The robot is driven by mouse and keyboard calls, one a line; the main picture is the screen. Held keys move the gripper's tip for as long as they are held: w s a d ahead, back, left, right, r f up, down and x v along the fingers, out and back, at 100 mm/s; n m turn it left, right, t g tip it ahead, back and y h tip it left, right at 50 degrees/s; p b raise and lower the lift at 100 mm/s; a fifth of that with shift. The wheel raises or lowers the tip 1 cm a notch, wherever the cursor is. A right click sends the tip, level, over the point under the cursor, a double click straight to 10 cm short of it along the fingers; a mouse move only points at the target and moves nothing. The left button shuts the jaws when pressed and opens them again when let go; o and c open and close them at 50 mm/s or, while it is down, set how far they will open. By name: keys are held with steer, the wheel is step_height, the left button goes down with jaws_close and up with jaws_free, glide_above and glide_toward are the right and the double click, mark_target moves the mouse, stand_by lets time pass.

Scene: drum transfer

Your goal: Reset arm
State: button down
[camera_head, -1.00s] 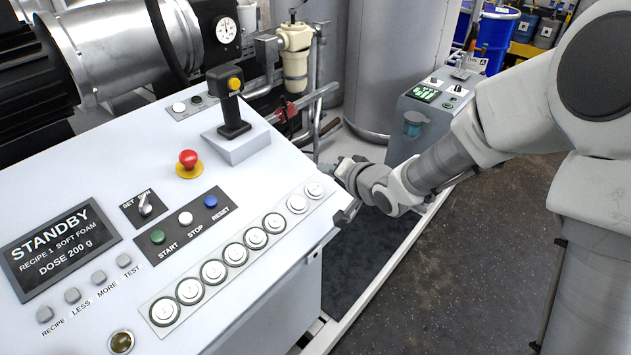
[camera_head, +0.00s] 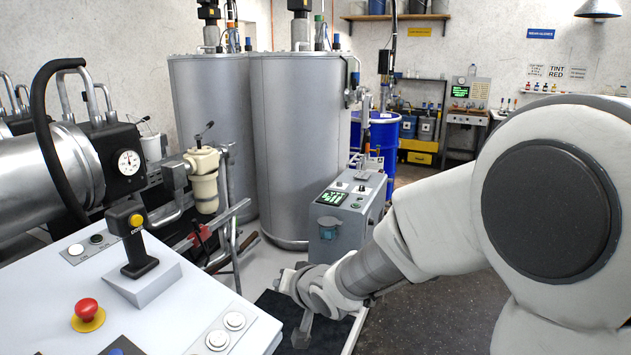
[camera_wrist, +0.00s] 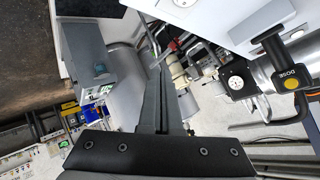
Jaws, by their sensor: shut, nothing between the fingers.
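My gripper shows in the wrist view (camera_wrist: 163,72), its two dark fingers together with nothing between them. In the head view my arm reaches in from the right, and its wrist end hangs in the air just right of the white control console (camera_head: 170,305). The fingers are hard to make out there. The console's joystick with a yellow button (camera_head: 133,240) and red stop knob (camera_head: 87,310) are at lower left; the joystick also shows in the wrist view (camera_wrist: 274,62).
A grey control box with a green screen (camera_head: 345,215) stands beyond my wrist. Two tall silver tanks (camera_head: 300,140) stand behind, with a blue drum (camera_head: 383,140) to their right. A machine with a dial gauge (camera_head: 128,162) is at left. Dark floor (camera_head: 430,290) is open at right.

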steer(key=s+d+r+h, duration=0.3)
steer(key=s+d+r, duration=0.1)
steer(key=d, duration=0.4)
steer(key=s+d+r+h, duration=0.3)
steer(key=s+d, duration=0.2)
steer(key=d, duration=0.3)
steer(key=s+d+r+g, duration=0.1)
steer(key=s+d+g, duration=0.1)
steer(key=s, duration=0.6)
steer(key=s+d+g, duration=0.1)
steer(key=s+d, duration=0.3)
steer(key=s, duration=0.4)
steer(key=shift+s+r+n+g, duration=0.3)
steer(key=shift+s+r+g, duration=0.05)
steer(key=shift+s+g, duration=0.05)
